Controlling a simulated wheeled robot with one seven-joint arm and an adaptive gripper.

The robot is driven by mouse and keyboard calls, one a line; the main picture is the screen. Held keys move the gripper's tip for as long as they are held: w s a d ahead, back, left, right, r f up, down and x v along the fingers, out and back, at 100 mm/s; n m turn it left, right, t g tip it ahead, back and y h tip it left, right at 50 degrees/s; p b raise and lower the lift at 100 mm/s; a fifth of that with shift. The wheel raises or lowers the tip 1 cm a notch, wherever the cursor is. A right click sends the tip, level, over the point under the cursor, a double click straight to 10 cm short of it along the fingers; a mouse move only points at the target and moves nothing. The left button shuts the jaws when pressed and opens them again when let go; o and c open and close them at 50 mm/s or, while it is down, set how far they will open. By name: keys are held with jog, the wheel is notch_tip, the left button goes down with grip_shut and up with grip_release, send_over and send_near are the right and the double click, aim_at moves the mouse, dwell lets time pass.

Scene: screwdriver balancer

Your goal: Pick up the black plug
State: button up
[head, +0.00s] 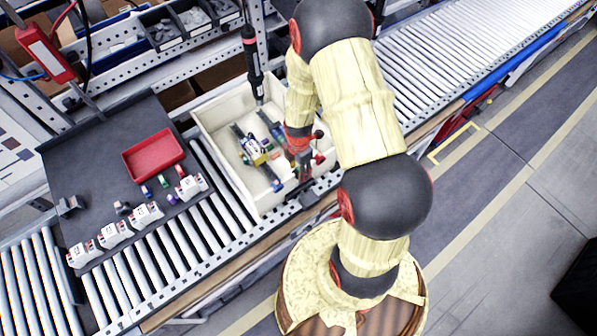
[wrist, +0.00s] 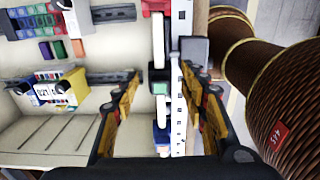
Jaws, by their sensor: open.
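I cannot pick out the black plug for sure. A small dark piece (wrist: 159,75) lies between my fingers in the wrist view, beside a green piece (wrist: 160,88). A dark grey block (wrist: 196,50) is close to the right fingertip. My gripper (wrist: 160,72) is open, its two orange and black fingers on either side of the white bin wall (wrist: 181,120). In the head view my gripper (head: 304,162) is low at the right side of the white bin (head: 222,108), partly hidden by my arm. I see nothing held.
The bin holds a yellow and white block (head: 255,150) and dark rails. A red tray (head: 153,155) and several white blocks (head: 147,214) sit on a dark mat (head: 75,150) at left. A screwdriver (head: 252,62) hangs over the bin. Rollers run alongside.

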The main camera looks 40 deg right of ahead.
jog(key=c, duration=0.3)
jog(key=c, duration=0.8)
